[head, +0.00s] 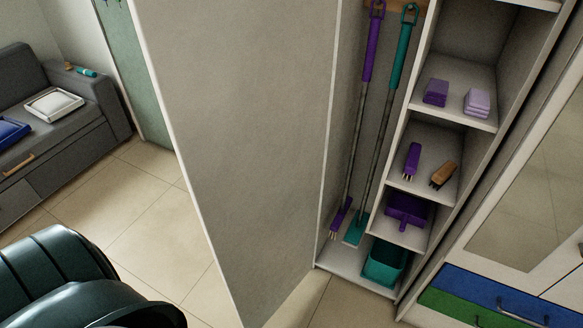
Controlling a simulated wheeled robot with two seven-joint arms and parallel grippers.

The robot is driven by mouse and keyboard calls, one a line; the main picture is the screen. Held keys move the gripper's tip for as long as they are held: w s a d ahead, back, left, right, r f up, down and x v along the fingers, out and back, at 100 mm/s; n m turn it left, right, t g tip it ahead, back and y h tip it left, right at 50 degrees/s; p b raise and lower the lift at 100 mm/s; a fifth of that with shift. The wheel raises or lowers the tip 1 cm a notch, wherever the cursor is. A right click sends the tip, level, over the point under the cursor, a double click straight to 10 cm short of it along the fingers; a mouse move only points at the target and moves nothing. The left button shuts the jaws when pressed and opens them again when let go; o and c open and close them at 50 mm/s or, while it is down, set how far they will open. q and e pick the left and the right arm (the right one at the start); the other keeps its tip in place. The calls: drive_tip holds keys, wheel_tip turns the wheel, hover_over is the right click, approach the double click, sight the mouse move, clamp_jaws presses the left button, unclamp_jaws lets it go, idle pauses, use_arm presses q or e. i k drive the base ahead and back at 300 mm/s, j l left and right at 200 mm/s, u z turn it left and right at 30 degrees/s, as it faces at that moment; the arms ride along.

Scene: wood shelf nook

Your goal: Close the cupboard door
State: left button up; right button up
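The cupboard door (240,140) is a tall grey panel with a pale edge, standing wide open and swung out toward me. It is hinged on the left side of the cupboard (405,170). The cupboard's inside is in plain view. A dark green, rounded part of my own body shows at the lower left, apart from the door in the picture. Neither of my grippers is in view.
Inside are a purple broom (370,60), a teal mop (398,60), a teal bucket (385,264), and shelves with sponges and brushes. A grey sofa (50,130) stands at left. Tiled floor (130,215) is clear left of the door. Drawers (490,300) stand at right.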

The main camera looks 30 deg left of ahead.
sight(242, 89)
drive_tip(key=j+z, duration=0.25)
drive_tip(key=j, duration=0.2)
drive_tip(key=k+j+z, duration=0.1)
drive_tip(key=j+z, duration=0.15)
drive_tip(key=j, duration=0.25)
drive_tip(key=k+j+z, duration=0.1)
drive_tip(key=j+z, duration=0.15)
drive_tip(key=j, duration=0.2)
drive_tip(key=k+j, duration=0.15)
drive_tip(key=j, duration=0.25)
drive_tip(key=k+j, duration=0.1)
drive_tip(key=j, duration=0.3)
drive_tip(key=k+j+z, duration=0.1)
drive_tip(key=j, duration=0.3)
drive_tip(key=k+j, duration=0.2)
drive_tip(key=j, duration=0.2)
drive_tip(key=k+j, duration=0.15)
drive_tip(key=j, duration=0.25)
